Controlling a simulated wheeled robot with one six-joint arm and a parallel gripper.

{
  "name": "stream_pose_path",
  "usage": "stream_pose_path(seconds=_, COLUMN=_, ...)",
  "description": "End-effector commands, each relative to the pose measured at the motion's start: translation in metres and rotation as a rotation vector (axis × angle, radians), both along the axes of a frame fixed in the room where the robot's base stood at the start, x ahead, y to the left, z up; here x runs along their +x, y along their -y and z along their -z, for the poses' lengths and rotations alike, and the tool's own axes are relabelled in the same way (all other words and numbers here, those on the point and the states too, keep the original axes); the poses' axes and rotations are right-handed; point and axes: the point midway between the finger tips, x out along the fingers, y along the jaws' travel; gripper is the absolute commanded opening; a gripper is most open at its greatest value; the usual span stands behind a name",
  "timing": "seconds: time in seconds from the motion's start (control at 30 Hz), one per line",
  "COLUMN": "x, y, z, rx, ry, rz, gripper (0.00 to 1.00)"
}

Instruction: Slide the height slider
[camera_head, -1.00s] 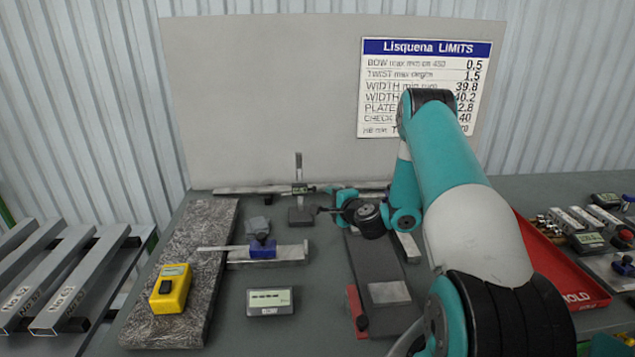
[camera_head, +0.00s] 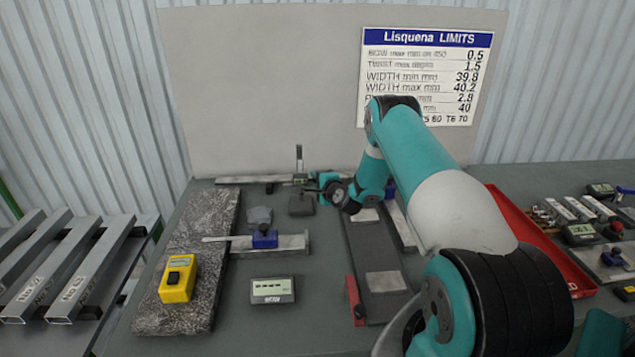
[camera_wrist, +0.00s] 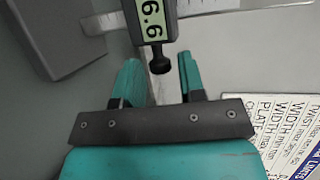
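The height gauge stands at the back of the table, with a dark base (camera_head: 301,206) and an upright column (camera_head: 299,157). Its height slider (camera_head: 300,180) sits low on the column. In the wrist view the slider's display (camera_wrist: 152,22) shows digits reading 6.6, and a dark round knob (camera_wrist: 158,57) sticks out of it toward me. My gripper (camera_wrist: 158,72) is open, its two teal fingers apart with the knob lined up between their tips. I cannot tell whether either finger touches it. In the head view my gripper (camera_head: 316,181) is just right of the slider.
A grey granite slab (camera_head: 212,235) carries a yellow meter (camera_head: 178,279) at left. A blue-clamped bar (camera_head: 265,239) and a display box (camera_head: 272,290) lie nearer. A dark plate (camera_head: 378,262) lies below my arm, and a red tray (camera_head: 535,240) is at right.

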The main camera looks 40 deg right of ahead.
Motion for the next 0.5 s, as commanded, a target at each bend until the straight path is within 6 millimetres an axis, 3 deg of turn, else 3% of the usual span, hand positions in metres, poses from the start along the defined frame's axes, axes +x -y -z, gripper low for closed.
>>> stream_pose_path(seconds=0.03, x=0.000, y=0.000, z=0.000, rx=0.000, ry=0.000, rz=0.000, gripper=0.25)
stream_pose_path(seconds=0.13, x=0.000, y=0.000, z=0.000, rx=0.000, ry=0.000, rz=0.000, gripper=0.02)
stream_pose_path(seconds=0.17, x=0.000, y=0.000, z=0.000, rx=0.000, ry=0.000, rz=0.000, gripper=0.00)
stream_pose_path(seconds=0.37, x=0.000, y=0.000, z=0.004, rx=0.000, ry=0.000, rz=0.000, gripper=0.00)
stream_pose_path(seconds=0.5, x=0.000, y=0.000, z=0.019, rx=0.000, ry=0.000, rz=0.000, gripper=0.00)
